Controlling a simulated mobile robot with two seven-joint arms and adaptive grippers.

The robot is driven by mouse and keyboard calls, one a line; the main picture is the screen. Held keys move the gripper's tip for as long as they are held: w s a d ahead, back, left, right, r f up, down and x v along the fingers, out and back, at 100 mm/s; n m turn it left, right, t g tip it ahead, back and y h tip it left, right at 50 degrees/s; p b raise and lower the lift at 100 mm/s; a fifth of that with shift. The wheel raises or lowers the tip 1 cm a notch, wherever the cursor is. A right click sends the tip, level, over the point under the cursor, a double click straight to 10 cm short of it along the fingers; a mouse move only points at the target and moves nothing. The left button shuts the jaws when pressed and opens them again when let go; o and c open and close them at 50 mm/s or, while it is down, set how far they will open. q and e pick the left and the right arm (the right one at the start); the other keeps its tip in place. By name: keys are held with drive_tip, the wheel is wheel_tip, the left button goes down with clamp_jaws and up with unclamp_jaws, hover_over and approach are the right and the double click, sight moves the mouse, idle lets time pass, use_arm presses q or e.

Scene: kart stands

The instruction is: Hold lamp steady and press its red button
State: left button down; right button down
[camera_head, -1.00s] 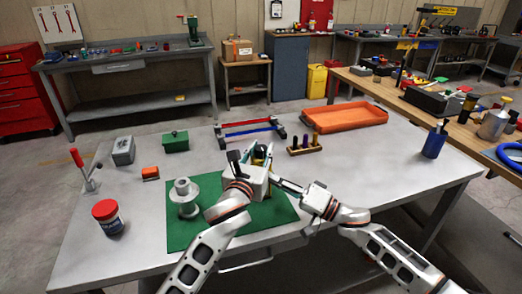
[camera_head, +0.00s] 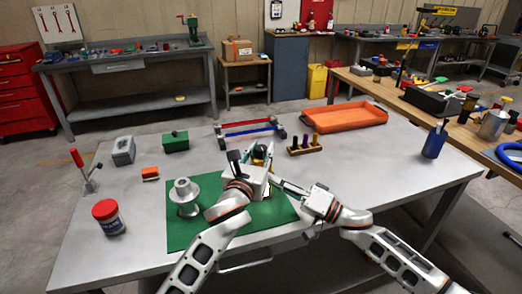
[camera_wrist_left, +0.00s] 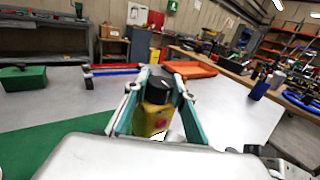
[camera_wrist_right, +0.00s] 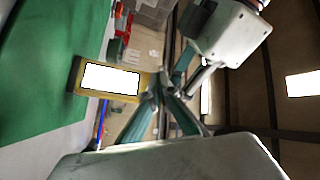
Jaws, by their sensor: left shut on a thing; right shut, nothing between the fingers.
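The lamp (camera_wrist_left: 154,106) is a yellow body with a black top in the left wrist view. A bright white panel in its yellow frame shows in the right wrist view (camera_wrist_right: 110,78). My left gripper (camera_head: 258,156) is shut on the lamp, with a teal finger on each side, above the far part of the green mat (camera_head: 200,236). My right gripper (camera_wrist_right: 160,98) is shut and empty, its fingertips close beside the lamp; I cannot tell whether they touch it.
A grey flanged part (camera_head: 184,198) stands on the mat left of my left arm. A red-lidded jar (camera_head: 108,217) is farther left. A red-and-blue bar rack (camera_head: 250,130), a wooden peg holder (camera_head: 304,147) and an orange tray (camera_head: 345,116) lie behind. The table's right side is mostly clear.

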drive_tip(key=s, duration=0.2)
drive_tip(key=s+d, duration=0.1)
drive_tip(key=s, duration=0.2)
drive_tip(key=shift+s+d, duration=0.35)
drive_tip(key=shift+d, duration=0.05)
idle(0.4)
use_arm(q)
drive_tip(key=c, duration=1.6)
unclamp_jaws()
drive_tip(key=shift+s, duration=0.1)
